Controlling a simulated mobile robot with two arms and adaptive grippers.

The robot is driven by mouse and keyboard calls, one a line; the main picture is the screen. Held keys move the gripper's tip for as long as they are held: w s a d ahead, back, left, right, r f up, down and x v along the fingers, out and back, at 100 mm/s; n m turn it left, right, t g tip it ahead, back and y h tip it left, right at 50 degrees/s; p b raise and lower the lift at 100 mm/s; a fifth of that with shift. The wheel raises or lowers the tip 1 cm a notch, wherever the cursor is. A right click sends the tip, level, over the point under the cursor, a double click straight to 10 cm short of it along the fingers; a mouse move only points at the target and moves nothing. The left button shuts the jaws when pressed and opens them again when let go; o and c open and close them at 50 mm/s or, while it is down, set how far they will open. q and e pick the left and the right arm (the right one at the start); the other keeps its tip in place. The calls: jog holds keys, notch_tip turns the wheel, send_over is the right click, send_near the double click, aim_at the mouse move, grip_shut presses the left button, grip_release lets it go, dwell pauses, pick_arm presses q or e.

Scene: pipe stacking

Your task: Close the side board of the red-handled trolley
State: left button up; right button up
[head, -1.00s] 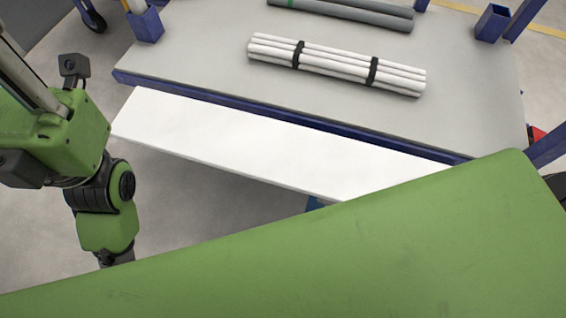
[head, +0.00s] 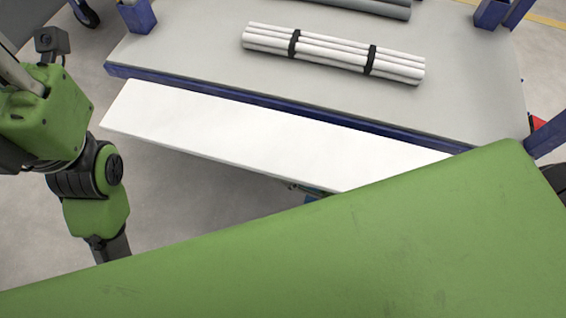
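The trolley has a grey deck (head: 460,105) with a blue edge. Its white side board (head: 270,135) lies along the near side, folded outward from the deck and at a slight angle to the blue edge. Its right end is hidden behind my large green arm link. A small dark part, seemingly of my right gripper (head: 293,187), shows just below the board's lower edge; its fingers are too hidden to read. My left arm comes in at the left, beside the board's left end. Its gripper is hidden behind the green link.
A bundle of white pipes (head: 335,54) with black straps lies on the deck, with grey pipes (head: 375,7) behind it. Blue post sockets (head: 138,16) stand at the deck's corners. A red part (head: 538,123) shows at the right. The floor at lower left is clear.

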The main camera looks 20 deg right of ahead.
grip_shut()
jog(key=shift+r, duration=0.1)
